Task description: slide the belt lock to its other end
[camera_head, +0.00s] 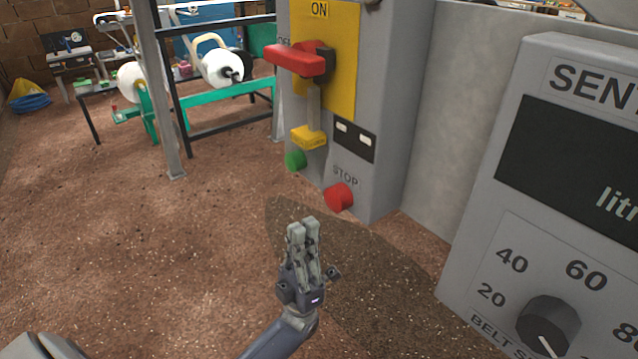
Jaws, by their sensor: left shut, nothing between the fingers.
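A yellow block (308,139) with small dark lettering I cannot read sits at the lower end of an upright grey strip (314,103) on the grey control cabinet (393,110). It looks like the belt lock. My left gripper (302,226) points up, in front of and below the cabinet. Its fingers are shut together and empty, apart from the yellow block and lower than it in the picture. My right gripper is not in view.
Above the block, a red lever (296,60) points left toward OFF on a yellow plate (343,75). A green button (295,160) and a red STOP button (339,197) are below. A dial panel (500,255) stands at right. Floor at left is open.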

